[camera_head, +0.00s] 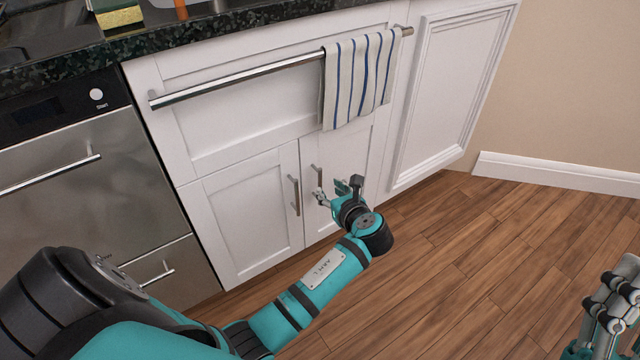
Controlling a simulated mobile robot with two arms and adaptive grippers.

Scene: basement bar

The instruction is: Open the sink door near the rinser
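The white cabinet under the counter has a left door (246,218) and a right door (338,158), both shut. The left door has an upright metal handle (295,195). The right door's handle (316,176) is beside it. My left gripper (336,190) is in front of the right door, close to that handle. Its fingers are spread and hold nothing; I cannot tell whether one touches the handle. My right gripper (608,306) is at the lower right edge, away from the cabinet and partly cut off.
A long metal rail (240,77) carries a striped towel (358,80) above the doors. A steel appliance (85,180) stands on the left. The dark counter (200,30) holds a sponge (120,16). Wooden floor (470,250) is clear on the right.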

